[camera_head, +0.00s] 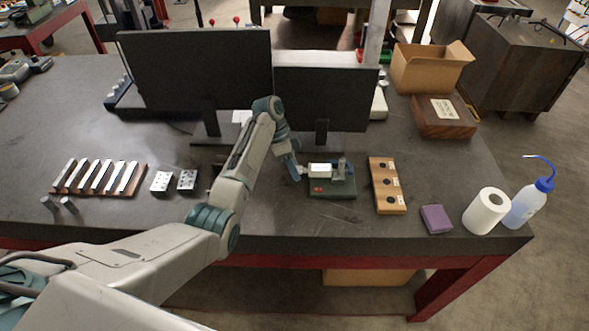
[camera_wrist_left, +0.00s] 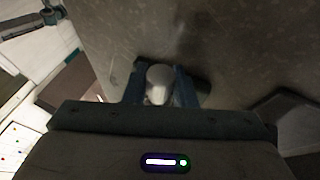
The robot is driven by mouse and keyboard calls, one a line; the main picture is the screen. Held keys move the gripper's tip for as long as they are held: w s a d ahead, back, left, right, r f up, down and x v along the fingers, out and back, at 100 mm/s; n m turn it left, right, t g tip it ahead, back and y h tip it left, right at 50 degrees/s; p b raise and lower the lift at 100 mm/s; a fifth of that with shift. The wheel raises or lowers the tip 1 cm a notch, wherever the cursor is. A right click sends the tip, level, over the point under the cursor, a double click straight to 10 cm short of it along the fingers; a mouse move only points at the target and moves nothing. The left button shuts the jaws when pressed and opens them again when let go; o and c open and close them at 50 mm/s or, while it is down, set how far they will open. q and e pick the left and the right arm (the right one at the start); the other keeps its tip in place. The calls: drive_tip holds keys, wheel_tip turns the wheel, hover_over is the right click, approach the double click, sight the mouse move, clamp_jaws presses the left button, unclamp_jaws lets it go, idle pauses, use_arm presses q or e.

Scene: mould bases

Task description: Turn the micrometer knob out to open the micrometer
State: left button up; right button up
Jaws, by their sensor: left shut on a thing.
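The micrometer (camera_head: 321,169) is a pale, short barrel on a dark green stand (camera_head: 331,187) on the table, right of centre in the head view. My left arm reaches in from the left, and my left gripper (camera_head: 301,172) is at the micrometer's left end. In the left wrist view, the left gripper's two blue fingers (camera_wrist_left: 160,90) are shut on a pale round knob (camera_wrist_left: 158,80) between them. The far end of the micrometer is hidden in the wrist view. My right gripper is not in view.
Two dark monitors (camera_head: 195,80) stand behind the micrometer. A wooden block with dark holes (camera_head: 387,188) lies just right of the stand. A purple block (camera_head: 436,219), a paper roll (camera_head: 486,211) and a blue-capped bottle (camera_head: 526,204) stand farther right. A rack of metal bars (camera_head: 140,181) lies left.

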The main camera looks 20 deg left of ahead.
use_arm(q)
drive_tip(key=shift+n+g+h, duration=0.3)
drive_tip(key=shift+g, duration=0.7)
drive_tip(key=shift+f, duration=0.15)
drive_tip(key=o, duration=1)
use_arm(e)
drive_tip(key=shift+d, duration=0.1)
